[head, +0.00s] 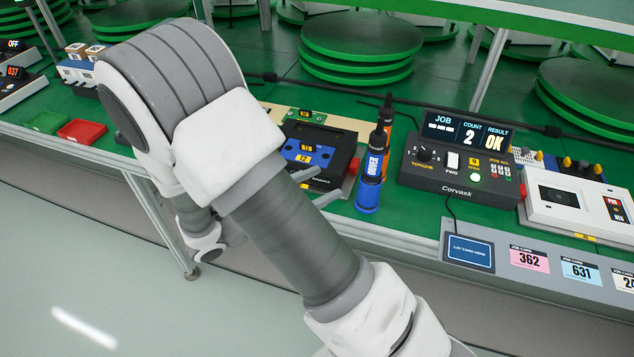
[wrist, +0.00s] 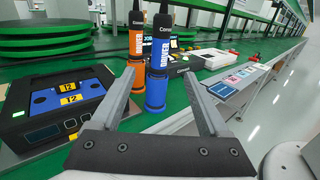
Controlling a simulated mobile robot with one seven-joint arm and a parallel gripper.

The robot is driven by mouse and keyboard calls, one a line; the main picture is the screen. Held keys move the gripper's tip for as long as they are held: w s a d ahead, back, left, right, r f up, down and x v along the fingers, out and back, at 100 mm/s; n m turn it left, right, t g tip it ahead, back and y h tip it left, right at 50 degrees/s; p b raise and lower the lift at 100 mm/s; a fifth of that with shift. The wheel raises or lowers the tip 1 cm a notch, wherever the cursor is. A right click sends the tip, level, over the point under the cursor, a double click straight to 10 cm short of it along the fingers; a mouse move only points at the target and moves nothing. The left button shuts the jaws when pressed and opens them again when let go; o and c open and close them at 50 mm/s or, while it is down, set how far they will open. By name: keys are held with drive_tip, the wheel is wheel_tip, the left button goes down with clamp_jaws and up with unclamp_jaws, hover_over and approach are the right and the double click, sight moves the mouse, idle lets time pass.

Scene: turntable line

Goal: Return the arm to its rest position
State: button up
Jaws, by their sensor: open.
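My arm crosses the head view, bent over the front edge of the green bench. My gripper (head: 320,186) is partly hidden behind my forearm there; its two grey fingers point towards the blue driver (head: 370,180). In the wrist view my gripper (wrist: 159,77) is open with nothing held. The blue driver (wrist: 157,75) stands upright just beyond the fingertips, in line with the gap between them. The orange driver (wrist: 136,48) stands upright behind it, and shows partly hidden in the head view (head: 386,118).
A black fixture with a blue plate (head: 309,153) lies left of the drivers. A Corvask controller (head: 458,180) reading COUNT 2, RESULT OK stands to their right. Red (head: 81,131) and green trays sit far left. Job cards (head: 529,259) line the front edge. The floor in front is clear.

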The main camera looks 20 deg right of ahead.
drive_tip(key=s+d+r+m+g+y+p, duration=0.65)
drive_tip(key=s+r+m+y, duration=0.25)
drive_tip(key=s+r+m, duration=0.25)
drive_tip(key=s+a+r+m+t+y+p, duration=0.1)
drive_tip(key=a+r+m+t+y+p, duration=0.1)
drive_tip(key=r, duration=0.5)
drive_tip(key=s+a+r+m+t+y+p, duration=0.2)
drive_tip(key=a+r+m+t+y+p, duration=0.1)
drive_tip(key=r+m+t+y, duration=0.2)
wheel_tip(320, 180, up, 2)
drive_tip(key=m+y, duration=0.1)
drive_tip(key=m, duration=0.2)
drive_tip(key=shift+a, duration=0.15)
drive_tip(key=shift+r, duration=0.1)
